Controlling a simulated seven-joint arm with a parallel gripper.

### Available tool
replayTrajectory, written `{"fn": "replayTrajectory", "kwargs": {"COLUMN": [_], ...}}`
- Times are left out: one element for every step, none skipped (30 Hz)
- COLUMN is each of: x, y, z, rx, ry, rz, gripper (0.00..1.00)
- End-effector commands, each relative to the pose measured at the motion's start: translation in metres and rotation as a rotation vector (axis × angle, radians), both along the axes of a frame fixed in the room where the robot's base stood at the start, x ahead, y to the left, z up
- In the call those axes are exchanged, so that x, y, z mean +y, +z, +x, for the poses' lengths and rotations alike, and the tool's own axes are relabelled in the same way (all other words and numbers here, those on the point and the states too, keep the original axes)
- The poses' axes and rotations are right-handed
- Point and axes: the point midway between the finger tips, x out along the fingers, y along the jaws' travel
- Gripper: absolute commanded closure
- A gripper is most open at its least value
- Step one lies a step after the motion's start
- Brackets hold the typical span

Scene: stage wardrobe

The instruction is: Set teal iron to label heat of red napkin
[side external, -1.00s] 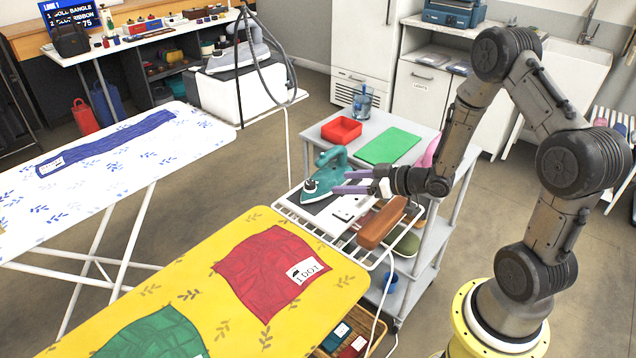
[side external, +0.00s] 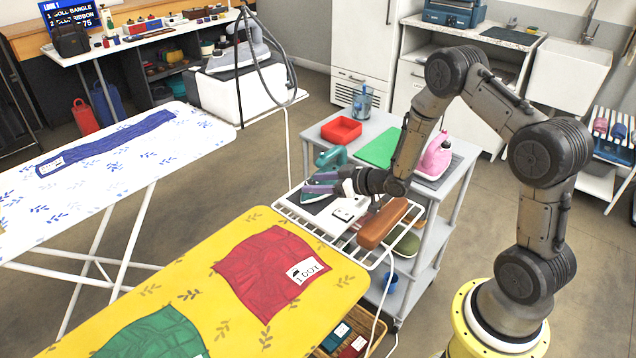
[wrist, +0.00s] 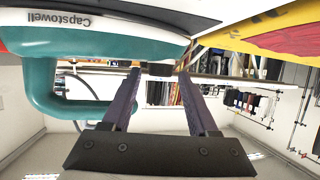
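The teal iron (side external: 331,158) rests on the white wire rack at the end of the yellow ironing board. In the side view my gripper (side external: 309,184) covers much of its body. In the wrist view the iron (wrist: 40,75) fills the upper left, with its "Capstowell" lettering. My gripper's purple fingers (wrist: 160,78) are apart beside it, and a small grey part shows near their tips. I cannot tell whether they touch the iron. The dial setting is not readable. The red napkin (side external: 262,268) lies on the yellow board; its white label (side external: 305,270) appears to read "1 DOT".
A brown wooden block (side external: 382,222) lies on the rack (side external: 290,208), close to my gripper. The grey cart (side external: 313,134) behind holds a red tray (side external: 341,130), a green mat (side external: 378,147) and a pink bottle (side external: 437,158). A green cloth (side external: 155,335) lies on the yellow board (side external: 190,262).

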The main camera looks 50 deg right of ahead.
Motion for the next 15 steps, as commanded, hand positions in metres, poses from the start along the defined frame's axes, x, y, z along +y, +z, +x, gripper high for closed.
{"fn": "replayTrajectory", "kwargs": {"x": [0.0,0.0,0.0,0.0,0.0,0.0,0.0,0.0,0.0,0.0,0.0,-0.0001,0.0,0.0,0.0001], "y": [0.0001,0.0002,0.0002,0.0002,0.0002,0.0002,0.0002,0.0002,0.0002,0.0002,0.0002,0.0002,0.0002,0.0002,0.0002], "z": [-0.0001,-0.0001,-0.0001,-0.0001,-0.0001,-0.0001,-0.0002,-0.0002,-0.0002,-0.0002,-0.0002,-0.0002,-0.0002,-0.0002,-0.0003], "rx": [0.0,0.0,0.0,0.0,0.0,0.0,0.0,0.0,0.0,0.0,0.0,0.0,0.0,0.0,0.0], "ry": [0.0,0.0,0.0,0.0,0.0,0.0,0.0,0.0,0.0,0.0,0.0,0.0,0.0,0.0,-0.002], "rz": [0.0,0.0,0.0,0.0,0.0,0.0,0.0,0.0,0.0,0.0,0.0,0.0,0.0,0.0,-0.001], "gripper": [0.52,0.57,0.64,0.7,0.75,0.82,0.88,0.93,1.0,1.0,1.0,1.0,1.0,1.0,1.0]}}
